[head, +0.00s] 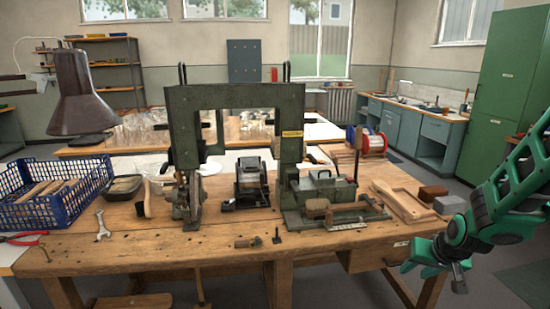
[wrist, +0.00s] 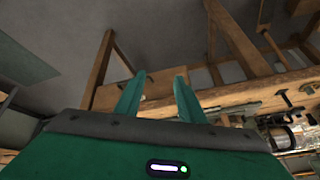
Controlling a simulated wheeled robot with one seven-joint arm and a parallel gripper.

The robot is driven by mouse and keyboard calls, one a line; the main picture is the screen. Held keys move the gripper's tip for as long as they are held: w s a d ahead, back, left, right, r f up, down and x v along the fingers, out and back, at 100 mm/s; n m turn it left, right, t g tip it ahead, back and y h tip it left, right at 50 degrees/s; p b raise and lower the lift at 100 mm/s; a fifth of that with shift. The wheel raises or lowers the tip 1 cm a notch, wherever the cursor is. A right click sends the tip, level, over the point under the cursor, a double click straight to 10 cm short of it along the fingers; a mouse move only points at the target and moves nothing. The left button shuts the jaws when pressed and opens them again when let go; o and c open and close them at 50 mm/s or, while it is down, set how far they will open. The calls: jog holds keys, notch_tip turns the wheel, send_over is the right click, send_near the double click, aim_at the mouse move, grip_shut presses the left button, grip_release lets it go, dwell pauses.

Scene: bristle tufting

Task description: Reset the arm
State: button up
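My gripper (head: 440,262) is at the lower right of the head view, in front of the right end of the wooden workbench (head: 130,245) and apart from it. My green and black arm comes in from the right edge. In the wrist view, the two green fingers of my gripper (wrist: 158,95) stand apart with nothing between them. Beyond the fingers the bench's wooden edge and legs show, tilted in the picture. The gripper holds nothing that I can see.
A dark green tufting machine (head: 290,150) stands on the bench. A blue crate (head: 55,205), a wrench (head: 102,225) and a brown lamp (head: 80,95) are at the left. A wooden frame (head: 403,205) and small blocks (head: 433,192) lie at the right end, near my arm. Floor is clear before the bench.

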jog(key=s+d+r+m+g, duration=0.1)
jog(key=s+r+g, duration=0.2)
jog(key=s, duration=1.1)
jog(key=s+d+r+m+g, duration=0.1)
jog(key=s+r+m+g, duration=0.1)
jog(key=s+r, duration=0.6)
jog(key=s+g, duration=0.1)
jog(key=s, duration=0.5)
jog(key=shift+w, duration=0.15)
jog(key=shift+w+d+f, duration=0.1)
jog(key=shift+w+f, duration=0.15)
jog(key=shift+w, duration=0.25)
